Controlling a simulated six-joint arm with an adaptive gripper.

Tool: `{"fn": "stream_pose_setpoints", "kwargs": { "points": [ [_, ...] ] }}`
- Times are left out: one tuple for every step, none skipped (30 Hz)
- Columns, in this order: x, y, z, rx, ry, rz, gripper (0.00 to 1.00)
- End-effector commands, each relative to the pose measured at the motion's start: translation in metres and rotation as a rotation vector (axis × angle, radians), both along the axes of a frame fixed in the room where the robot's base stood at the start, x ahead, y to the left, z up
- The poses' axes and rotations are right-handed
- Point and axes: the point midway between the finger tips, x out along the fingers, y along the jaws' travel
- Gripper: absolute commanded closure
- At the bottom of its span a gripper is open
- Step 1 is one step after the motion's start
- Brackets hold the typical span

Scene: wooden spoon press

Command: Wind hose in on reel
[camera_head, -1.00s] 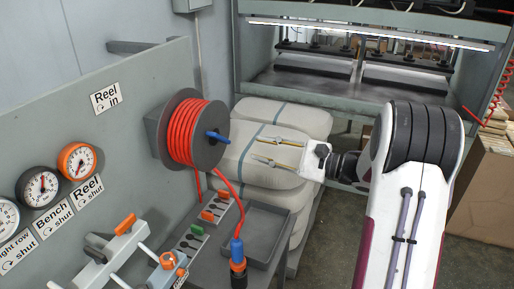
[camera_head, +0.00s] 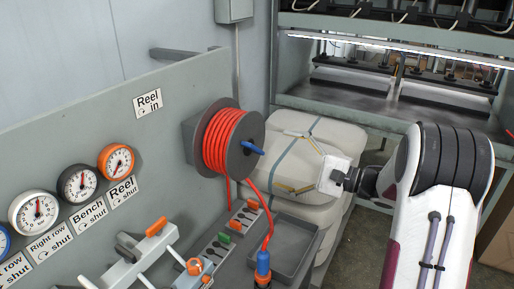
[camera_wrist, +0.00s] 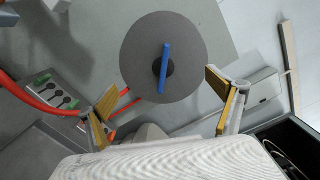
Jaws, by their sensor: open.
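The hose reel (camera_head: 228,143) is mounted on the grey panel, with red hose (camera_head: 221,142) wound on it. A blue handle (camera_head: 253,148) sticks out from the reel's dark disc. From the reel the hose hangs down to a blue and orange end fitting (camera_head: 263,268) near the tray. In the wrist view the disc (camera_wrist: 138,60) faces me, with the blue handle (camera_wrist: 165,68) ahead and between my fingers. My gripper (camera_head: 297,160) is open and empty, to the right of the handle and apart from it; its spread fingers also show in the wrist view (camera_wrist: 163,108).
A "Reel in" label (camera_head: 148,102) is on the panel, with several gauges (camera_head: 78,183) to its lower left. Valve levers (camera_head: 145,243) and a grey tray (camera_head: 285,246) lie below the reel. Pale strapped bales (camera_head: 330,136) stand behind my gripper. A press (camera_head: 355,75) is at the back.

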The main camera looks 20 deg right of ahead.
Motion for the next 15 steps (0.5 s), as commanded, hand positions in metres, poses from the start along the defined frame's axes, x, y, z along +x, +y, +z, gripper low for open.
{"fn": "stream_pose_setpoints", "kwargs": {
  "points": [
    [0.002,0.002,0.0,-0.037,-0.039,0.001,0.07],
    [0.003,0.003,0.0,-0.06,-0.064,0.001,0.07],
    [0.004,0.004,0.001,-0.09,-0.097,0.0,0.07],
    [0.005,0.004,0.001,-0.113,-0.121,-0.001,0.07],
    [0.006,0.005,0.001,-0.136,-0.146,-0.001,0.07],
    [0.007,0.005,0.001,-0.168,-0.18,-0.002,0.07],
    [0.008,0.006,0.001,-0.19,-0.204,-0.003,0.07],
    [0.009,0.006,0.001,-0.214,-0.229,-0.004,0.07],
    [0.01,0.006,0.002,-0.243,-0.261,-0.006,0.07],
    [0.011,0.007,0.002,-0.267,-0.286,-0.008,0.07],
    [0.012,0.007,0.002,-0.289,-0.31,-0.008,0.07],
    [0.013,0.007,0.002,-0.321,-0.343,-0.01,0.07],
    [0.014,0.007,0.002,-0.344,-0.368,-0.011,0.07],
    [0.014,0.007,0.003,-0.367,-0.392,-0.013,0.07],
    [0.015,0.007,0.003,-0.397,-0.424,-0.015,0.07]
  ]
}}
